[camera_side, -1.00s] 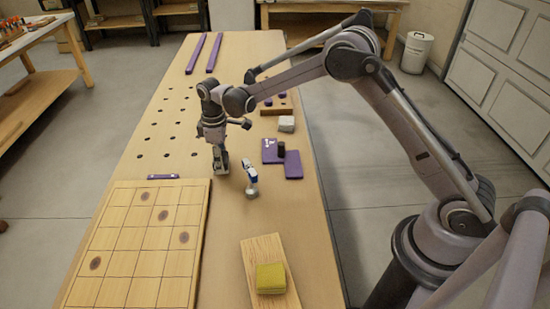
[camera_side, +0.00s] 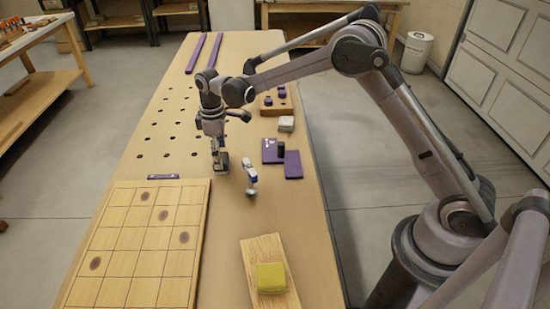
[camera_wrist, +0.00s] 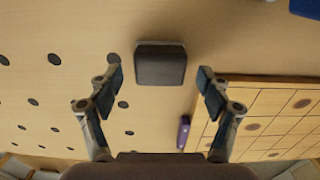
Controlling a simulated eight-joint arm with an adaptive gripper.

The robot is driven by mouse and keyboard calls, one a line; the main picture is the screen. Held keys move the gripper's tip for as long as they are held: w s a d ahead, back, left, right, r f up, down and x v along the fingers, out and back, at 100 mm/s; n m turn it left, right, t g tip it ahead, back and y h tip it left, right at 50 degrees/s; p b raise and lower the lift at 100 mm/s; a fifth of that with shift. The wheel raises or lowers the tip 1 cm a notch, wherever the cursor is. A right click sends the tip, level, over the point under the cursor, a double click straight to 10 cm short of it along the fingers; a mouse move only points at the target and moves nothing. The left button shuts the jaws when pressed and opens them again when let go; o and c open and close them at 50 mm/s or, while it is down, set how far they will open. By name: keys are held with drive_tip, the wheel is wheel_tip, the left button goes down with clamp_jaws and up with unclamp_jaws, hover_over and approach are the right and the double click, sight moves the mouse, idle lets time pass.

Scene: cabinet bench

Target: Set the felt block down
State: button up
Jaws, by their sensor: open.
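The felt block (camera_wrist: 160,65) is dark grey with rounded corners. It rests on the bench between the dog holes and the squared board, and it also shows in the side view (camera_side: 221,164). My gripper (camera_side: 217,151) is just above it, pointing down. In the wrist view my gripper (camera_wrist: 160,78) has its fingers spread wide, with a clear gap on either side of the block. It holds nothing.
Purple plates (camera_side: 292,166) lie to the right. A wooden plank (camera_side: 254,252) carries a yellow block (camera_side: 271,277).

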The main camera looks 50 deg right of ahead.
drive_tip(key=s+d+r+m+t, duration=0.1)
drive_tip(key=s+r, duration=0.2)
drive_tip(key=r, duration=0.5)
drive_tip(key=s+d+r+m+t, duration=0.1)
drive_tip(key=s+r, duration=0.2)
drive_tip(key=r, duration=0.5)
drive_tip(key=s+d+m+t, duration=0.2)
drive_tip(key=s+m, duration=0.1)
drive_tip(key=s, duration=0.7)
drive_tip(key=s+d+m+t, duration=0.3)
drive_tip(key=s, duration=0.8)
drive_tip(key=shift+s+f+m, duration=0.15)
drive_tip(key=shift+f+m, duration=0.25)
drive_tip(key=shift+s+f, duration=0.25)
drive_tip(key=shift+c, duration=1.1)
